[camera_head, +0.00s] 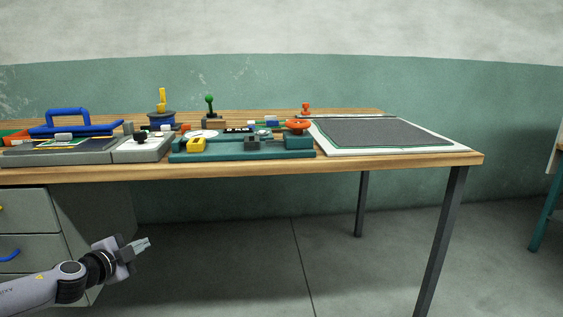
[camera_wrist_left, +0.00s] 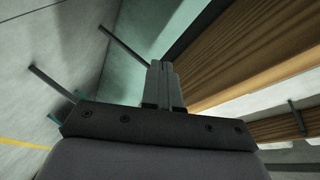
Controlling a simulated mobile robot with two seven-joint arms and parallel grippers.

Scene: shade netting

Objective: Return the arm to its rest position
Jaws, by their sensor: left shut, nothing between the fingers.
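My left gripper (camera_head: 142,245) is at the lower left of the head view, below the level of the tabletop and in front of the drawer cabinet. Its two fingers lie together, shut and empty. In the left wrist view the closed fingers (camera_wrist_left: 163,82) point up the picture, with the wooden table edge to their right. My left arm comes in from the lower left corner. My right gripper is in neither view.
A wooden table (camera_head: 400,165) carries a teal fixture (camera_head: 240,154), grey trays (camera_head: 60,157), a blue-handled tool (camera_head: 68,122) and a white-bordered dark mat (camera_head: 385,132). A drawer cabinet (camera_head: 30,210) stands under its left end. The floor right of the gripper is clear up to the table leg (camera_head: 440,240).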

